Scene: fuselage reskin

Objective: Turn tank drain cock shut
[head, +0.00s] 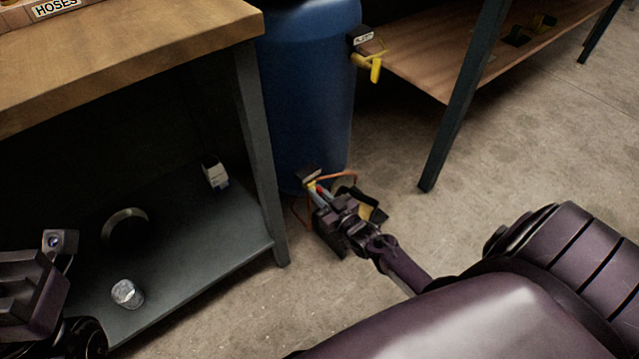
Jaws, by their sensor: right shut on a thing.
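A blue tank (307,90) stands on the floor between a workbench and a shelf table. Low on its front is the drain cock (311,184), with a small dark label block and a bit of red and yellow showing. My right gripper (322,193) is at the drain cock, shut on it; its jaws cover most of the handle, so the handle's angle is hard to tell. My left gripper (48,262) is at the lower left edge, partly cut off, away from the tank.
A yellow-handled valve (371,65) sticks out from the tank's upper right side. The workbench (130,45) with a dark lower shelf (190,262) stands left, holding a ring, a clear jar (127,293) and a small white box (214,172). Open floor (420,225) lies to the right.

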